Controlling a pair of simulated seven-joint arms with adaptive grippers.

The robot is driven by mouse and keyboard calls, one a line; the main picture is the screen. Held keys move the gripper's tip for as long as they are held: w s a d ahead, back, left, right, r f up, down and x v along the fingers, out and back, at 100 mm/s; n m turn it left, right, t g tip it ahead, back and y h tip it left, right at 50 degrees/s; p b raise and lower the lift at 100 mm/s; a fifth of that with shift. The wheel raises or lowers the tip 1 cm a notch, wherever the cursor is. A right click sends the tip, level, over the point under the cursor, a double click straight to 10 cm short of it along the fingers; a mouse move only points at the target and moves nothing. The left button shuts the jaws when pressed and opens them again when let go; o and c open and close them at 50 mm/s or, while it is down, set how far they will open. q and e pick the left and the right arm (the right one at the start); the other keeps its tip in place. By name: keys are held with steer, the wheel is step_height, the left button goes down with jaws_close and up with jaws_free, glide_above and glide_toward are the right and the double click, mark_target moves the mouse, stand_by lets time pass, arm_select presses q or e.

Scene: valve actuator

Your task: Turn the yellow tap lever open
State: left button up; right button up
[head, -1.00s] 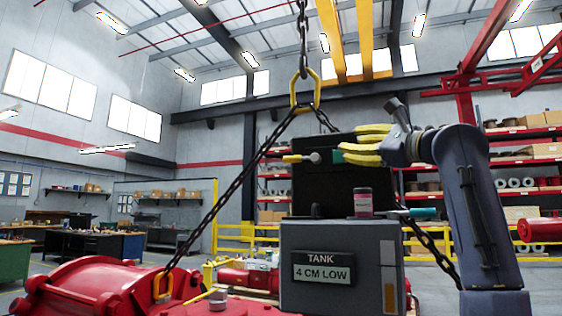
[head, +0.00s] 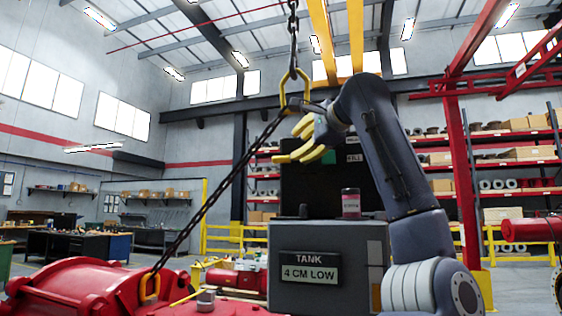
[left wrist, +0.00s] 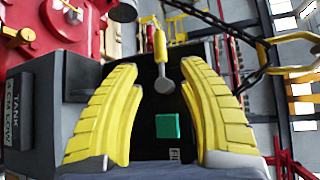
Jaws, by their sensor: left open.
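The yellow tap lever (left wrist: 160,45) shows in the left wrist view, with a thin rod running to a round grey end (left wrist: 164,86) in front of the black box (left wrist: 140,125). In the head view I cannot make it out behind my gripper. My left gripper (head: 287,145) has yellow fingers and is open, in front of the black box's upper left. In the left wrist view its fingers (left wrist: 157,65) stand apart on both sides of the lever's line, with nothing clearly held. Contact with the lever cannot be told. My right gripper is not in view.
A grey tank (head: 325,240) with a "4 CM LOW" sign stands under the black box. A small red-labelled jar (head: 351,204) stands on it. A chain (head: 222,184) with a yellow ring slopes left of the gripper. Red machinery (head: 75,285) lies lower left.

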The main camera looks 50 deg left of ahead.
mark_target(284, 158)
arm_select(q)
steer(key=x, duration=1.1)
steer(key=shift+c, duration=0.3)
steer(key=shift+r, duration=0.1)
jaws_close()
